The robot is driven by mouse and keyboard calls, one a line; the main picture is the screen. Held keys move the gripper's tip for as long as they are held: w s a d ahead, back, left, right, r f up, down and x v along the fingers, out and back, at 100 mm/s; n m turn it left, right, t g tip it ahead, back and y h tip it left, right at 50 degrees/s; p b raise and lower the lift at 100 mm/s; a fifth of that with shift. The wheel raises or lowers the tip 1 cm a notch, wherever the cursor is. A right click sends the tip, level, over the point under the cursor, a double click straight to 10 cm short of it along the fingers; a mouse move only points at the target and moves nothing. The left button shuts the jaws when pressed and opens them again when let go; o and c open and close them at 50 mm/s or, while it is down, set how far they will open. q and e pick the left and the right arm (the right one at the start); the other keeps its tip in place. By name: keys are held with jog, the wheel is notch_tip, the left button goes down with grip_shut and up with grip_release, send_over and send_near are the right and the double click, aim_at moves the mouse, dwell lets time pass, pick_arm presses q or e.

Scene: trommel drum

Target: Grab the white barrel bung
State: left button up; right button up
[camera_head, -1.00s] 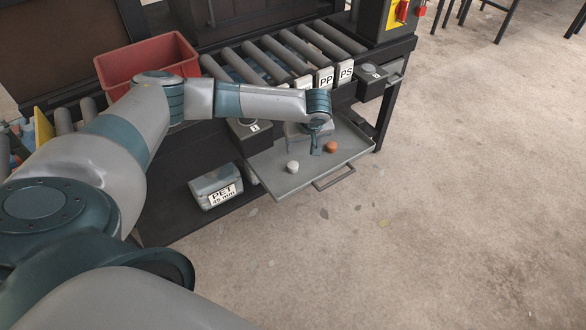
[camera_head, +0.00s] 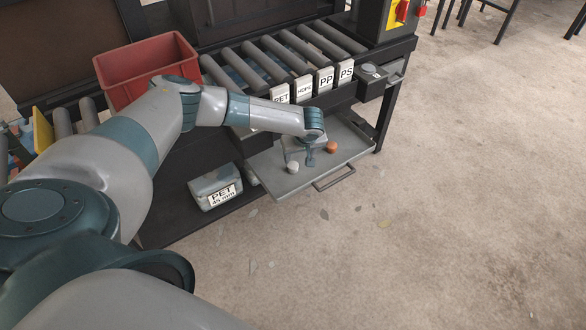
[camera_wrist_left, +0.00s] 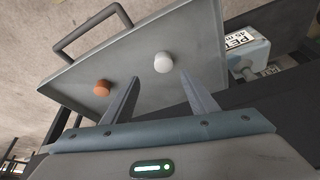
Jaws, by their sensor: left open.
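The white barrel bung (camera_head: 292,168) sits on the grey pull-out tray (camera_head: 285,188), near its left side. In the left wrist view the white bung (camera_wrist_left: 163,63) lies beyond the fingertips, nearer the right finger and not between the fingers. My left gripper (camera_head: 309,161) is above the tray, just to the right of the white bung. In the left wrist view my left gripper (camera_wrist_left: 150,82) is open and empty. An orange-brown bung (camera_head: 331,147) sits to the right on the same tray. My right gripper is not in view.
A tray handle (camera_head: 334,179) sticks out at the front. A grey bin marked PET (camera_head: 215,187) stands on the lower shelf at left. Rollers (camera_head: 290,55) and a red crate (camera_head: 150,68) are above.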

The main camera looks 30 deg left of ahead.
aim_at(293, 165)
pick_arm(q)
jog(key=x, duration=0.3)
jog(key=shift+f, duration=0.1)
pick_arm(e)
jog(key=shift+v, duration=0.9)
pick_arm(q)
jog(key=shift+a+f, duration=0.25)
jog(key=shift+f, duration=0.25)
jog(key=b+x, duration=0.1)
jog(key=x, duration=0.2)
jog(key=shift+s+a, duration=0.1)
jog(key=shift+s, duration=0.05)
jog(key=shift+a+f, duration=0.25)
jog(key=shift+f, duration=0.3)
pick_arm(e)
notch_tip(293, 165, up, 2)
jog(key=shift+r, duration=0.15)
